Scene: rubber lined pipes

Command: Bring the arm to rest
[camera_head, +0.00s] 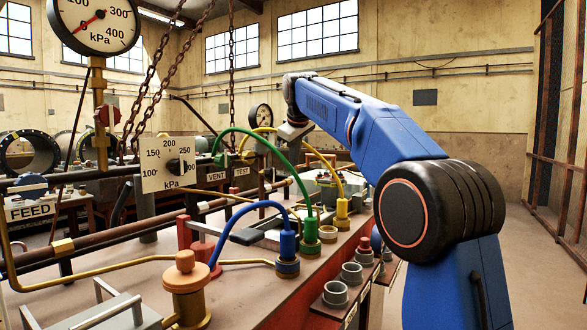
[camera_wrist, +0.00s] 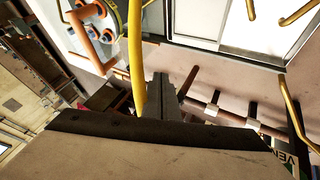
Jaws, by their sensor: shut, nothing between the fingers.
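My blue arm reaches from the lower right of the head view up and away over the bench, with its wrist bent downward at the far end. My gripper (camera_wrist: 160,92) shows in the wrist view as dark fingers closed together, with nothing between them. A yellow hose (camera_wrist: 136,55) runs right beside the fingers in that view; I cannot tell whether they touch. In the head view the gripper is small and partly lost among the hoses beyond the green hose (camera_head: 262,134).
The bench (camera_head: 120,273) carries a blue hose (camera_head: 235,222), a dial plate (camera_head: 168,164) and several grey sockets (camera_head: 335,292). A pressure gauge (camera_head: 97,22) stands at upper left, near hanging chains (camera_head: 160,85). Open floor (camera_head: 535,265) lies to the right.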

